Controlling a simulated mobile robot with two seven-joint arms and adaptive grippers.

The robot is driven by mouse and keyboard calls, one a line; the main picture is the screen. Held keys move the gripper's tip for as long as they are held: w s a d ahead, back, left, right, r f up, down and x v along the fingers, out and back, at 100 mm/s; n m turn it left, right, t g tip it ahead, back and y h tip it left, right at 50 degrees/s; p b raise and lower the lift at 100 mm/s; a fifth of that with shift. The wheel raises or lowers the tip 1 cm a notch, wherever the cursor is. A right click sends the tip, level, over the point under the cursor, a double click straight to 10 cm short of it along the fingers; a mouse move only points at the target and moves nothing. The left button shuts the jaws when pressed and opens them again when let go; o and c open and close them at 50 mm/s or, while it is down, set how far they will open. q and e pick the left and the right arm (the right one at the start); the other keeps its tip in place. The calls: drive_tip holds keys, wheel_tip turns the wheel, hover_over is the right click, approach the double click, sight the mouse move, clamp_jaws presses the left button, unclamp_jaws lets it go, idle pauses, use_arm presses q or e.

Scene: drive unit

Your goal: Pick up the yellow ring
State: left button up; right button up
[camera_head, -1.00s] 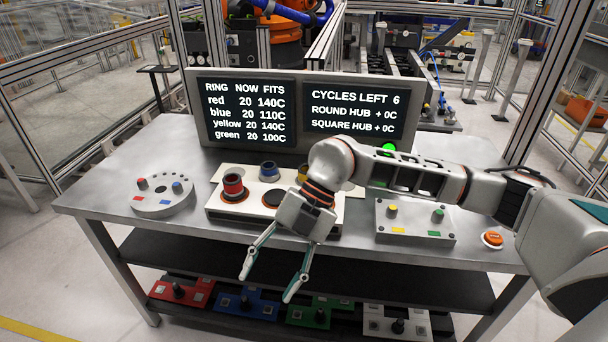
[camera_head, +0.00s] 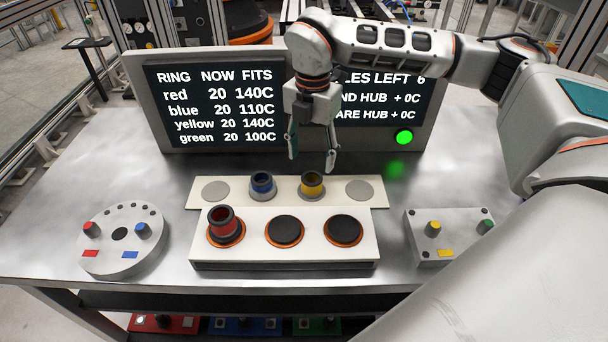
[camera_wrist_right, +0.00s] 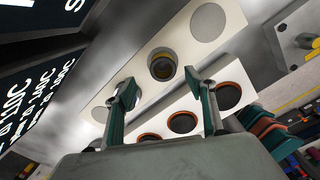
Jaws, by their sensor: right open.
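The yellow ring (camera_head: 312,183) stands on a grey round spot of the back white strip (camera_head: 285,190), right of the blue ring (camera_head: 262,183). In the right wrist view the yellow ring (camera_wrist_right: 162,66) shows beyond and between the fingertips. My right gripper (camera_head: 311,165) points down, open and empty, just above and behind the yellow ring in the head view. It also shows in the right wrist view (camera_wrist_right: 160,88). I cannot tell its exact height above the ring. My left gripper is not in view.
A red ring (camera_head: 221,219) sits on the left heater of the front white block (camera_head: 285,250); two other heaters are bare. A round hub (camera_head: 120,238) stands left, a square hub (camera_head: 448,238) right. The display (camera_head: 220,100) stands close behind my gripper.

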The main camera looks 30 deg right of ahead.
sight(312, 178)
drive_tip(key=shift+s+f, duration=0.25)
drive_tip(key=shift+f, duration=3.4)
drive_tip(key=c, duration=1.3)
